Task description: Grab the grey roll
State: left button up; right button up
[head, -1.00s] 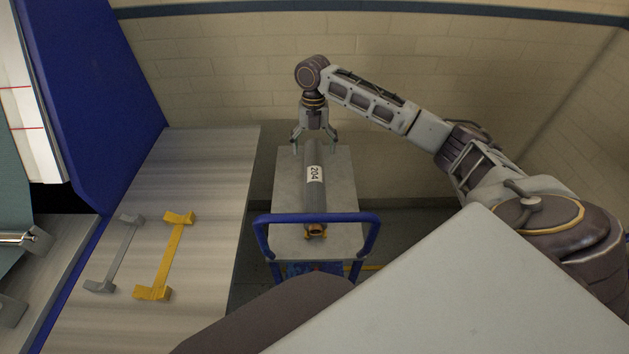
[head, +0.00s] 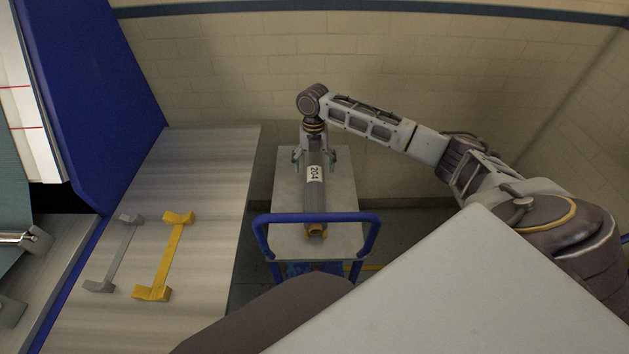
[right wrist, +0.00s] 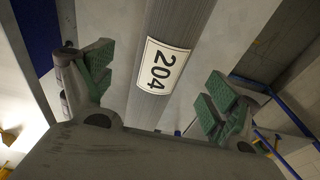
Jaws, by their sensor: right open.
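In the right wrist view the roll (right wrist: 185,25) runs between the two green-padded fingers of my right gripper (right wrist: 155,90), with a gap on each side. The right gripper is open and holds nothing. The far end of the roll is hidden behind the gripper. My left gripper is not in view.
The cart (head: 345,190) has a blue handle (head: 318,217) at its near side. A metal table (head: 215,190) on the left carries a grey bracket (head: 117,255) and a yellow bracket (head: 168,258). A brick wall (head: 420,100) stands close behind the cart.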

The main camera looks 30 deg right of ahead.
aim_at(315, 172)
jog(key=shift+f, duration=0.5)
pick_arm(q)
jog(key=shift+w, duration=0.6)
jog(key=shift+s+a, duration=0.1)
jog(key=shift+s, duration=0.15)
pick_arm(e)
jog(key=shift+s+f, duration=0.1)
jog(key=shift+f, duration=0.05)
jog(key=shift+f, duration=0.25)
jog(key=shift+s+a+f, duration=0.1)
jog(key=shift+s+f, duration=0.05)
jog(key=shift+f, duration=0.95)
jog(key=shift+s+a+f, duration=0.1)
jog(key=shift+f, duration=0.95)
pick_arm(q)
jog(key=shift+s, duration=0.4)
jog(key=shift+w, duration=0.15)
